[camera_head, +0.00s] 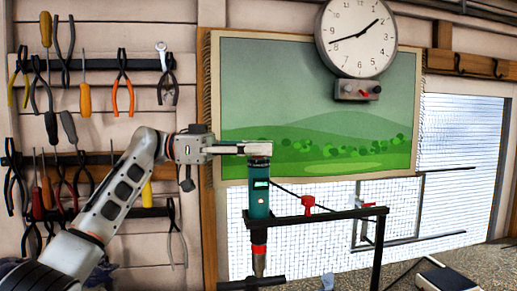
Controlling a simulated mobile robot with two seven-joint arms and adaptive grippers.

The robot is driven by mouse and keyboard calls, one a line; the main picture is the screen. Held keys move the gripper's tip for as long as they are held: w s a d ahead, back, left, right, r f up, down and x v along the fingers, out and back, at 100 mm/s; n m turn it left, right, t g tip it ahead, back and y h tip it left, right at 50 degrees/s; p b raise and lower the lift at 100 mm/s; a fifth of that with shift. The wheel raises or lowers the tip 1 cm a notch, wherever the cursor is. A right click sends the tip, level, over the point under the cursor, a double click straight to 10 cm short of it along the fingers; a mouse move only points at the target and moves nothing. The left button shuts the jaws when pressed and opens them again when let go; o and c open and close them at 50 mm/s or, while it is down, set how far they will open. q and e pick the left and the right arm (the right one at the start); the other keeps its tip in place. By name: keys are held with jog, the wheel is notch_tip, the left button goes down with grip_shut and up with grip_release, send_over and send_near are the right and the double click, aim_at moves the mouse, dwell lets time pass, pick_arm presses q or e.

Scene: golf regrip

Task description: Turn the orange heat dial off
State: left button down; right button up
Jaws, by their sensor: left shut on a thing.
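A teal heat tool (259,203) stands upright, nozzle down, in a dark metal stand (335,213). My left gripper (261,148) reaches in from the left at the tool's top end. Its fingers are shut on the heat dial there. The fingers hide the dial, so its orange colour and setting do not show. My right gripper is out of view.
A red clamp knob (308,204) sits on the stand's bar, right of the tool. A wall rack of hand tools (85,65) is behind my arm. A clock (356,37) hangs over a green landscape picture (300,95). A dark flat device (448,278) lies at lower right.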

pick_arm(q)
jog(key=shift+m+g+y, duration=0.3)
jog(key=shift+m+g, duration=0.4)
jog(key=shift+g, duration=0.6)
jog(key=c, duration=1.8)
grip_release()
jog(key=shift+o, duration=0.2)
jog(key=v, duration=0.7)
jog(key=shift+a, duration=0.2)
jog(key=shift+w, duration=0.1)
